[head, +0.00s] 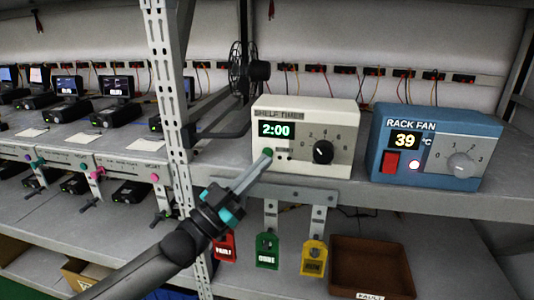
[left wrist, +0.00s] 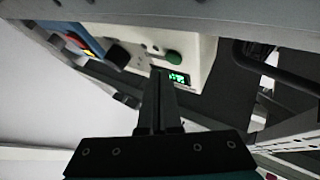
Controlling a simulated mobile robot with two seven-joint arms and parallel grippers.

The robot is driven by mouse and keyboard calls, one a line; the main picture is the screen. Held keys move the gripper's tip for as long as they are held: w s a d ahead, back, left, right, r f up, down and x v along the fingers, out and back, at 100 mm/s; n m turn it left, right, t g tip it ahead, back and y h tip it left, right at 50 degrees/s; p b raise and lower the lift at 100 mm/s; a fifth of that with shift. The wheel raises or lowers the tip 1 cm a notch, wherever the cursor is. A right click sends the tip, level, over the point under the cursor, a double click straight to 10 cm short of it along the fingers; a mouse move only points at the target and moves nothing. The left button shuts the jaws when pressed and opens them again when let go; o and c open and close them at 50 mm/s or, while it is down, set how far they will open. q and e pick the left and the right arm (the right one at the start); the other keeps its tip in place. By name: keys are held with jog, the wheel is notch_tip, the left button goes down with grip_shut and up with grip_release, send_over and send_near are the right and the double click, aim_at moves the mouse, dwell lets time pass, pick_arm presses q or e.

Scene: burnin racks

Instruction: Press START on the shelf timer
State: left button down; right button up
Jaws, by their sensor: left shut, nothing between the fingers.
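The shelf timer (head: 340,128) is a cream box on the shelf. Its green display (head: 276,130) reads 2:00, and a black dial (head: 323,152) sits to the right. The green START button (head: 267,152) is below the display. My left gripper (head: 265,158) is shut and empty, its fingertips at or just in front of the button; I cannot tell if they touch. In the left wrist view the timer (left wrist: 205,50) appears upside down, with the green button (left wrist: 173,57) beyond and slightly right of the shut fingers (left wrist: 158,75). My right gripper is not in view.
A blue rack fan box (head: 440,130) stands right of the timer, its display reading 39. Red, green and yellow tags (head: 267,250) hang below the shelf edge, beside a brown tray (head: 372,268). A perforated upright post (head: 170,100) stands to the left.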

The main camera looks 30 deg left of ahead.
pick_arm(q)
jog(key=shift+w, duration=0.1)
dwell(0.4)
jog(key=shift+w+a, duration=0.1)
jog(key=shift+w, duration=0.2)
jog(key=shift+w+a, duration=0.1)
jog(key=shift+w, duration=0.3)
dwell(0.6)
jog(key=shift+s, duration=0.1)
jog(key=shift+s+d+p, duration=0.2)
jog(key=shift+s+p, duration=0.3)
jog(key=shift+s, duration=0.2)
jog(key=s+p, duration=0.1)
jog(key=s, duration=0.1)
jog(key=s+d+p, duration=0.1)
jog(key=s+p, duration=0.1)
jog(key=s, duration=0.1)
jog(key=shift+d, duration=0.2)
